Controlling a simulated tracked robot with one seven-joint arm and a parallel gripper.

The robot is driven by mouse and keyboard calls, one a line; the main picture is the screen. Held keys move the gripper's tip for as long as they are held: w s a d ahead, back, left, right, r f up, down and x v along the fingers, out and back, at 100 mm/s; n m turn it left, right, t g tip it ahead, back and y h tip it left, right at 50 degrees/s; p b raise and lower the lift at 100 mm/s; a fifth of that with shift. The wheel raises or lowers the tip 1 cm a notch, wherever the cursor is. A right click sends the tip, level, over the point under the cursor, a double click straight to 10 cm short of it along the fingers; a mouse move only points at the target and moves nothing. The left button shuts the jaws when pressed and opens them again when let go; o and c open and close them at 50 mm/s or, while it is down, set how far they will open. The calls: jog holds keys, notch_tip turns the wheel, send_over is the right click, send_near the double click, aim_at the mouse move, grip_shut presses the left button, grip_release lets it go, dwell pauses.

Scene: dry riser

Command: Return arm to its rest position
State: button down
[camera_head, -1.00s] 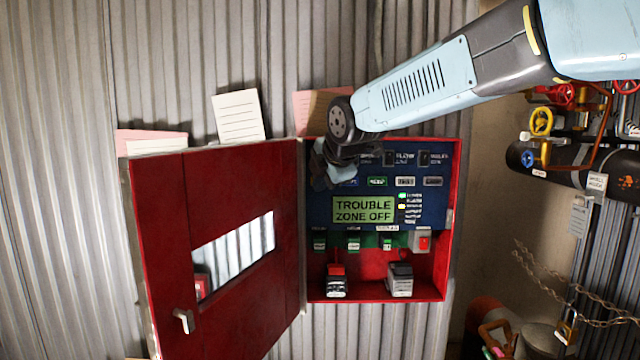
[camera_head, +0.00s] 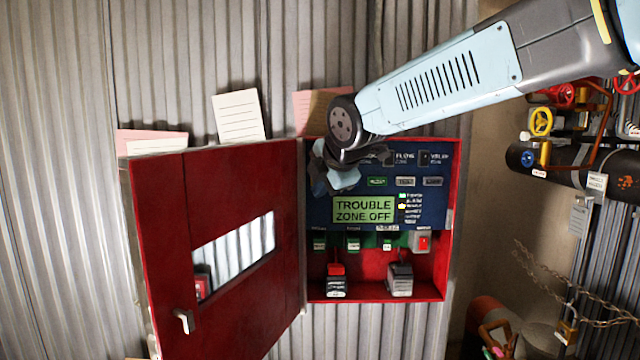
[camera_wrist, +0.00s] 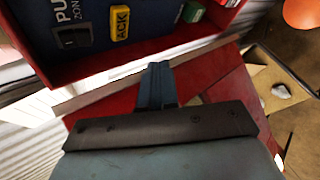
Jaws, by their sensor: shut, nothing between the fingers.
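My gripper (camera_wrist: 157,85) shows in the wrist view with its fingers together and nothing between them. It hangs over the top edge of the open red door, beside the panel box. In the head view my arm reaches in from the upper right, and its end is in front of the upper left of the blue panel (camera_head: 424,207). The fingertips are hard to make out there. The arm's end hides the panel's upper left part. The display reads "TROUBLE ZONE OFF" (camera_head: 363,210). A yellow ACK button (camera_wrist: 121,23) shows in the wrist view.
The red door (camera_head: 225,170) stands open to the left. Two small blocks stand at the box bottom, one red-topped (camera_head: 336,280) and one grey (camera_head: 400,279). Paper notes (camera_head: 239,117) stick up behind. Pipes with a yellow valve wheel (camera_head: 541,121) and a chain (camera_head: 575,302) are at right.

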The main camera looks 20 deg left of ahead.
dwell(0.3)
jog(key=s+d+f+m+h, duration=0.25)
jog(key=d+m, duration=0.45)
jog(key=d, duration=0.7)
jog(key=s+d+f+m+h, duration=0.1)
jog(key=s+d+m+h, duration=0.15)
jog(key=d+m, duration=0.8)
jog(key=s+d+f+m, duration=0.3)
jog(key=s+d, duration=0.2)
jog(key=d, duration=0.1)
jog(key=s+d+f+m+g, duration=0.1)
jog(key=s+d+f+m, duration=0.1)
jog(key=s+d+m, duration=0.2)
jog(key=s+d+f+m+g+h, duration=0.1)
jog(key=s+d+f+m, duration=0.2)
jog(key=s+d, duration=0.3)
jog(key=shift+d+f+m, duration=0.3)
jog(key=shift+d+m, duration=0.05)
jog(key=shift+d, duration=0.6)
